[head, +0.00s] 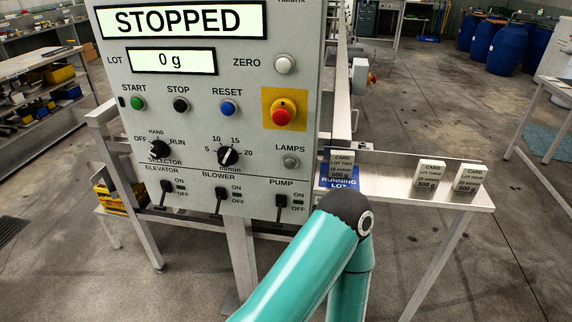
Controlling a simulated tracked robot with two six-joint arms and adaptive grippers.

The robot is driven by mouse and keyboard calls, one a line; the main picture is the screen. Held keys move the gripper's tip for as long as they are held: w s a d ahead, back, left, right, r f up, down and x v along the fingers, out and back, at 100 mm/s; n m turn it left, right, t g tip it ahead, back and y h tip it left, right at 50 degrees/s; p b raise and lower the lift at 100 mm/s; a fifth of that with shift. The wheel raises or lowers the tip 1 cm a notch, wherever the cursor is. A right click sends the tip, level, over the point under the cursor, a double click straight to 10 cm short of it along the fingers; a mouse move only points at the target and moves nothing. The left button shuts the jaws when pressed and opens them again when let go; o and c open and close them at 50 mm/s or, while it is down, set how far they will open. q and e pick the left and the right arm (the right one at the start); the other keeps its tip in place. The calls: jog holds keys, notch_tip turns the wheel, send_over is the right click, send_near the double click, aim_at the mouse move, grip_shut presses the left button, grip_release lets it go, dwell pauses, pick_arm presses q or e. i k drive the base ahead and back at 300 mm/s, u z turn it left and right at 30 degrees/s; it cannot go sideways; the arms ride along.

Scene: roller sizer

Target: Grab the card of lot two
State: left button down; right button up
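The card of lot two (342,160) is a small pale card with dark print. It stands upright at the left end of the metal shelf, at the blue "RUNNING LOT" plate (338,183), beside the control panel. Its lower part looks darker, and I cannot tell how it is held there. One of my teal arms rises from the bottom middle, and its dark joint sits just below the blue plate. Neither of my grippers shows, so I cannot see where they are relative to the card.
The card of lot three (430,174) and the card of lot four (468,178) stand to the right on the metal shelf (393,181). The control panel (205,90) reads STOPPED and 0 g. A red emergency button (283,110) and switches face me. The shelf between cards two and three is clear.

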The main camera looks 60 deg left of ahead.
aim_at(341, 162)
jog(key=z, duration=0.25)
jog(key=i, duration=0.25)
jog(key=z, duration=4.05)
jog(key=i, duration=0.55)
jog(key=z, duration=5.5)
jog(key=i, duration=0.5)
